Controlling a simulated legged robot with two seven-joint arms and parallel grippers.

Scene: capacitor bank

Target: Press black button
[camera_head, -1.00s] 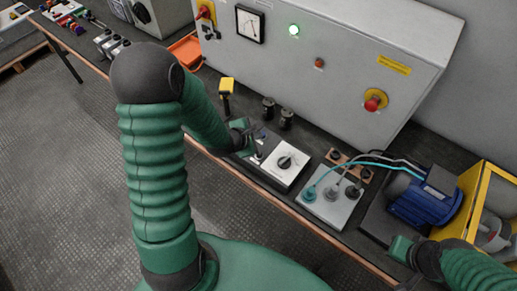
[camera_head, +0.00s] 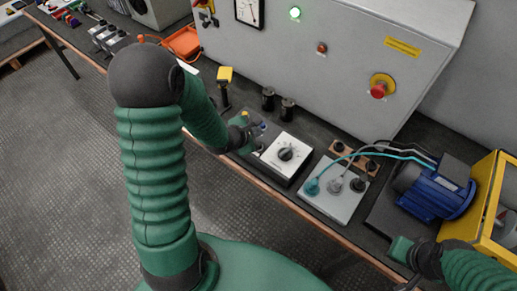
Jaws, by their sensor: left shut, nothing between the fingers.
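My left gripper (camera_head: 252,137) is shut and empty. It is by the left end of a low box with a white top and a black rotary knob (camera_head: 286,153). A small blue part (camera_head: 263,126) and a small yellow part (camera_head: 244,114) show beside the fingers. I cannot make out a black button for certain; the gripper covers part of this spot, and I cannot tell whether the fingertips touch anything.
A grey cabinet (camera_head: 340,45) carries a lit green lamp (camera_head: 295,13) and a red emergency button (camera_head: 379,88). Two black posts (camera_head: 278,104) stand before it. A socket box with cables (camera_head: 334,195), a blue motor (camera_head: 436,192) and a yellow frame (camera_head: 485,200) stand to the right.

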